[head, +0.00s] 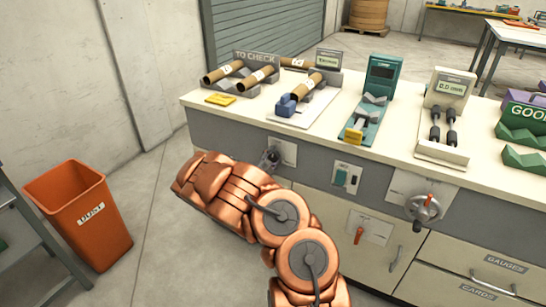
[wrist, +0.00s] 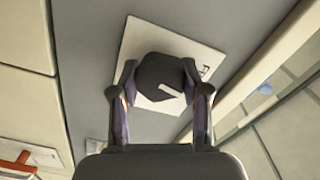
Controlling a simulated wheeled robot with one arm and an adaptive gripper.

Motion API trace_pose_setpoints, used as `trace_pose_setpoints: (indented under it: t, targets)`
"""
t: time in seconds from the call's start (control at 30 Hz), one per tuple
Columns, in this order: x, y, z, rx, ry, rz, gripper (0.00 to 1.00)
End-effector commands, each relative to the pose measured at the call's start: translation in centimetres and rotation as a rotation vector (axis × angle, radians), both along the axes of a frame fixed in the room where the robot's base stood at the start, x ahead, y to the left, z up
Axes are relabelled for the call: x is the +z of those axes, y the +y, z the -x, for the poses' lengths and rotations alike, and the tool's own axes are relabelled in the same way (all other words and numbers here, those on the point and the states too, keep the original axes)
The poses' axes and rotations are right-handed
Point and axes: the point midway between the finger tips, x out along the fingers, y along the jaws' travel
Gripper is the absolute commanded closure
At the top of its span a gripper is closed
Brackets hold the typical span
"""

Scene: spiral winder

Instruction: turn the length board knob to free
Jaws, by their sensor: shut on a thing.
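In the wrist view a dark round knob (wrist: 158,78) with a white pointer mark sits on a white plate (wrist: 150,36) on the grey front panel. My gripper (wrist: 161,72) is shut on the knob, one finger on each side. The white mark points toward the picture's right. Lettering at the plate's right edge is partly hidden and unreadable. In the head view my gripper (head: 269,159) is at the bench front, by the white plate (head: 288,150); the knob is mostly hidden there. The length board (head: 303,112), with a blue block and a cardboard tube, lies on the bench above.
A switch plate (head: 346,178), a crank wheel (head: 423,207) and a red-handled lever (head: 359,235) are on the bench front to the right. An orange bin (head: 82,212) stands on the floor at left. Gauges and tube racks stand on the bench top.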

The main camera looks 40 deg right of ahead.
Motion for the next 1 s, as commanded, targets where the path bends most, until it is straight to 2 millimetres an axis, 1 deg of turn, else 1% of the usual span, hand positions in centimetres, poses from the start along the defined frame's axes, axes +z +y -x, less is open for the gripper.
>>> trace_pose_setpoints:
  t: [0.2,0.4,0.97,1.0]
  targets:
    - [0.08,0.05,-0.1,0.003,0.124,0.038,0.89]
    - [0.05,0.05,-0.09,0.002,0.192,0.059,0.89]
    - [0.03,0.04,-0.08,0.002,0.224,0.069,0.89]
    - [0.03,0.04,-0.08,0.002,0.224,0.069,0.53]
